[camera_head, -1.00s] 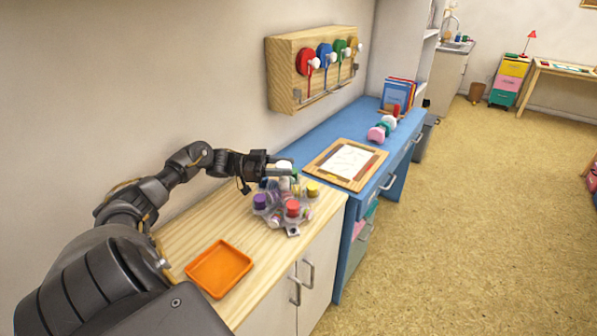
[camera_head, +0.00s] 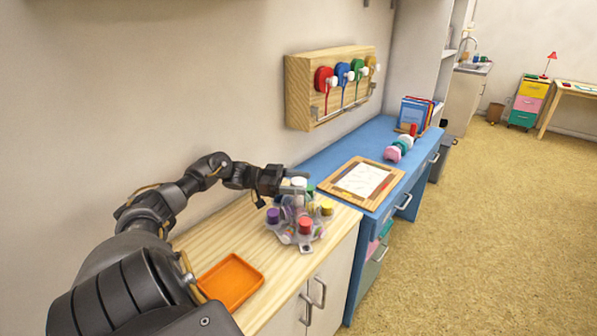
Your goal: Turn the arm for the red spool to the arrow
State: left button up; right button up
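A clear stand with several colour-capped pieces (camera_head: 296,232) is on the wooden cabinet top. Its red-capped piece (camera_head: 305,225) faces the near side. A purple cap (camera_head: 273,216) is to its left and a yellow cap (camera_head: 327,207) to its right. On the wall board, a red disc (camera_head: 323,78) with a red cord hangs leftmost, beside blue, green and yellow ones. I cannot make out an arrow. My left gripper (camera_head: 297,182) is at the top of the clear stand, by a white knob; whether its fingers are open, or touch it, is unclear. My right gripper is out of view.
An orange tray (camera_head: 231,306) lies nearer on the cabinet top (camera_head: 212,232). The blue desk (camera_head: 378,143) beyond holds a framed sheet (camera_head: 362,181), pink and teal pieces (camera_head: 399,148) and books (camera_head: 415,112). The wall runs along the left.

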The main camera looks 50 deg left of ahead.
pick_arm(q)
jog(key=shift+r, duration=0.45)
notch_tip(320, 180, up, 3)
jog(key=shift+s+d+f, duration=0.1)
jog(key=shift+d+f, duration=0.05)
jog(key=shift+f, duration=0.05)
jog(key=s+d+r, duration=0.9)
jog(key=d, duration=0.1)
jog(key=shift+s+r, duration=0.2)
jog(key=shift+r, duration=0.05)
